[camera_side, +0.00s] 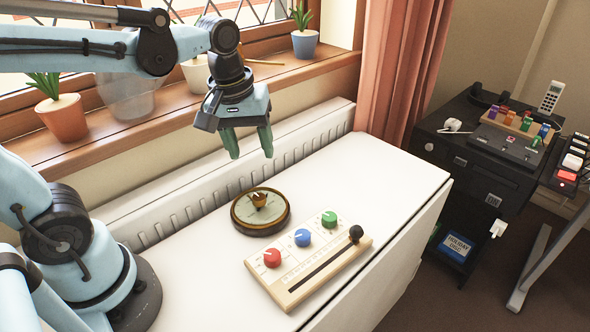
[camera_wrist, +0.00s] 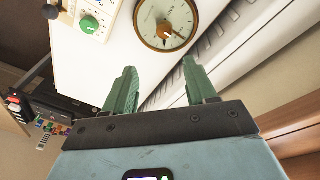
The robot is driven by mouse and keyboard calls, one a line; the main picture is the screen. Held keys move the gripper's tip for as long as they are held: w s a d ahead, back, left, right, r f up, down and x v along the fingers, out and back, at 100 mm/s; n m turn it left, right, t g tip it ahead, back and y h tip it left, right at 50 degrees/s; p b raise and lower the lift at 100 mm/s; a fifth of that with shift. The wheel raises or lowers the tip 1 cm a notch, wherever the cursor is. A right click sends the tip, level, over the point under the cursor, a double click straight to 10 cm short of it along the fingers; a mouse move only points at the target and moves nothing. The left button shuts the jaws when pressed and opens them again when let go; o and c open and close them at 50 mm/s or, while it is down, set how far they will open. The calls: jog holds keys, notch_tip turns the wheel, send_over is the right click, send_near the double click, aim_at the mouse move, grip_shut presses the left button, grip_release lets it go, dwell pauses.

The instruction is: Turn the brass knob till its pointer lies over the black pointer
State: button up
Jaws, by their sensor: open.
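The brass knob (camera_side: 259,199) stands in the middle of a round dial with a dark, brass-coloured rim (camera_side: 236,222) on the white table. The knob's own pointer is too small to make out surely. My gripper (camera_side: 252,156) is open and empty, above and behind the dial, its green fingers pointing down. It touches nothing. In the wrist view its fingertips (camera_wrist: 158,72) are apart, below the dial.
A wooden panel (camera_side: 290,290) with red, blue and green knobs and a black-knobbed slider (camera_side: 355,234) lies right of the dial. A white radiator (camera_side: 180,198) and a sill with potted plants (camera_side: 62,118) run behind. The table's right part (camera_side: 385,170) is clear.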

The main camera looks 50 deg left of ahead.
aim_at(259, 197)
jog(key=shift+w+f+n+g, duration=0.15)
jog(key=shift+f+n+g, duration=0.3)
jog(key=shift+f, duration=1.5)
jog(key=shift+w+f+n+g, duration=0.2)
jog(key=shift+f+n, duration=0.4)
jog(key=shift+f, duration=1.35)
jog(key=shift+w+f+n+g, duration=0.1)
jog(key=shift+f+n+g, duration=0.35)
jog(key=shift+f, duration=1.5)
jog(key=shift+c, duration=0.4)
grip_shut()
